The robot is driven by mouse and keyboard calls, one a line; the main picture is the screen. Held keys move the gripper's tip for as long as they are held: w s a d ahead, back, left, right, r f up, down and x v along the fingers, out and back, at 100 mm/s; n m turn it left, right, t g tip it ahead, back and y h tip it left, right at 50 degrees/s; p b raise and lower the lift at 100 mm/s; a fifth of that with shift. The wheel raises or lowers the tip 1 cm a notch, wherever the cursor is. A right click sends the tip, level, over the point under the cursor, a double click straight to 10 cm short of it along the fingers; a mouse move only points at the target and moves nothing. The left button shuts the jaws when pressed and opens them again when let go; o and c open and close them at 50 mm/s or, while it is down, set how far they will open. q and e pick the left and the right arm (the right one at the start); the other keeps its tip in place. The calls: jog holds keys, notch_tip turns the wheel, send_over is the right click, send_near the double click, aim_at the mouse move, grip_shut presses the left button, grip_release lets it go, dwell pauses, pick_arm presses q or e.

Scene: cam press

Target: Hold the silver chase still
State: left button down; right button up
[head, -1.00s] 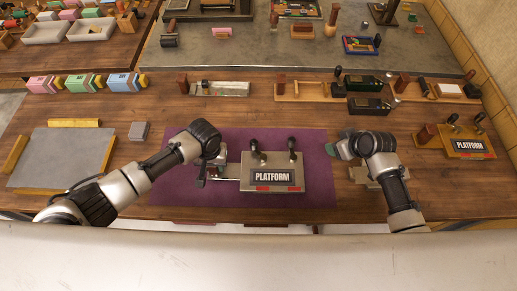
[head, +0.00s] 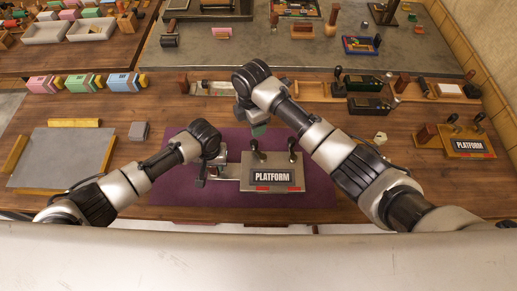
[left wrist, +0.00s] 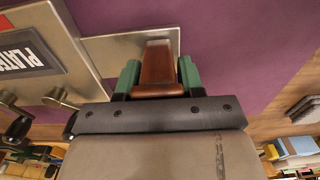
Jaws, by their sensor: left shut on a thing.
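The silver chase (head: 255,182), with a black PLATFORM label and dark-knobbed levers on top, lies on the purple mat (head: 318,195). Its brown handle (left wrist: 158,66) sticks out on the left. My left gripper (left wrist: 160,77) is shut on this handle, with a green finger on each side; in the head view, my wrist mostly hides the handle. My right gripper (head: 258,131) hangs above the far side of the chase, apart from the left one. Its fingers are small there and their opening is unclear.
A grey slab (head: 62,158) with yellow bars lies at left, beside a small grey block (head: 139,131).

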aim_at(254, 141)
notch_tip(254, 141, down, 11)
jog(key=shift+f, duration=0.1)
dwell(0.5)
grip_shut()
